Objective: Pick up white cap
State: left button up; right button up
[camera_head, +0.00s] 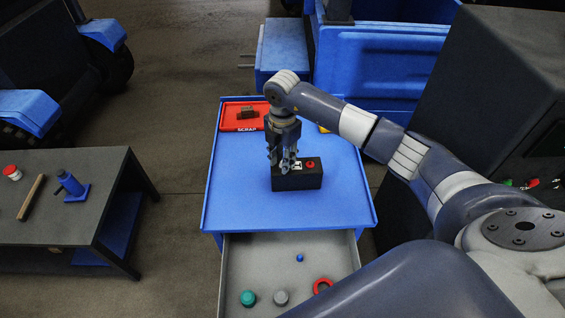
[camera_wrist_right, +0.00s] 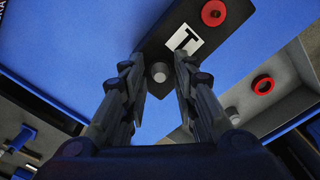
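A small whitish-grey round cap (camera_wrist_right: 159,72) sits on the black box (camera_head: 298,180), beside a white label marked T (camera_wrist_right: 184,42). My right gripper (camera_head: 284,163) points down over the box's left part. In the right wrist view, its two fingers (camera_wrist_right: 158,85) stand apart, one on each side of the cap. I see no clear contact with it. In the head view the fingers largely hide the cap. My left gripper is not in view.
The black box stands on a blue table top (camera_head: 235,195) with a red SCRAP tray (camera_head: 230,122) at the back. The open drawer (camera_head: 240,260) below holds a green cap (camera_head: 248,298), grey cap (camera_head: 281,297), blue piece (camera_head: 299,258) and red ring (camera_head: 322,286). A dark bench (camera_head: 60,225) stands left.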

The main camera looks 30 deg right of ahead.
jog(key=c, duration=0.4)
jog(key=shift+o, duration=0.2)
jog(key=shift+r, duration=0.15)
jog(key=shift+r+b, duration=0.3)
jog(key=shift+b, duration=0.05)
notch_tip(320, 180, up, 2)
jog(key=shift+w+r+b, duration=0.1)
jog(key=shift+b, duration=0.6)
jog(key=s+a+r+b, duration=0.2)
jog(key=s+b, duration=0.2)
jog(key=s, duration=1.2)
jog(key=shift+a, duration=0.2)
